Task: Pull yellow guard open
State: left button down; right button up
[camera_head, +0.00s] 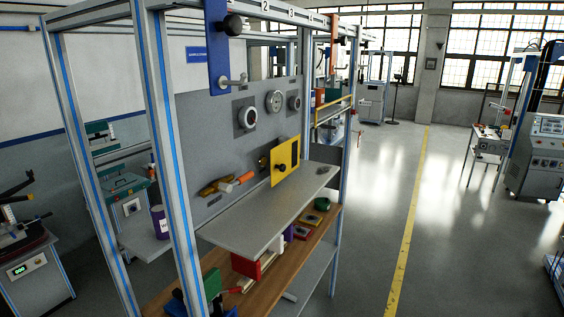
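The yellow guard (285,161) is an upright yellow plate with a dark opening. It is at the right part of the grey back panel (205,125), just above the grey shelf (270,212). A dark round knob (263,163) shows at its left edge. I cannot tell from this angle whether the guard is flush with the panel or ajar. Neither of my grippers is in view, and nothing of mine touches the guard.
Orange and yellow tools (228,184) hang left of the guard, with round gauges (274,101) above. A blue plate with a lever (217,50) hangs from the frame's top. Frame posts (160,120) stand in front at left.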

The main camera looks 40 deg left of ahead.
aim_at(284, 157)
jog(key=u, duration=0.7)
jog(key=i, duration=0.85)
jog(key=u, duration=0.8)
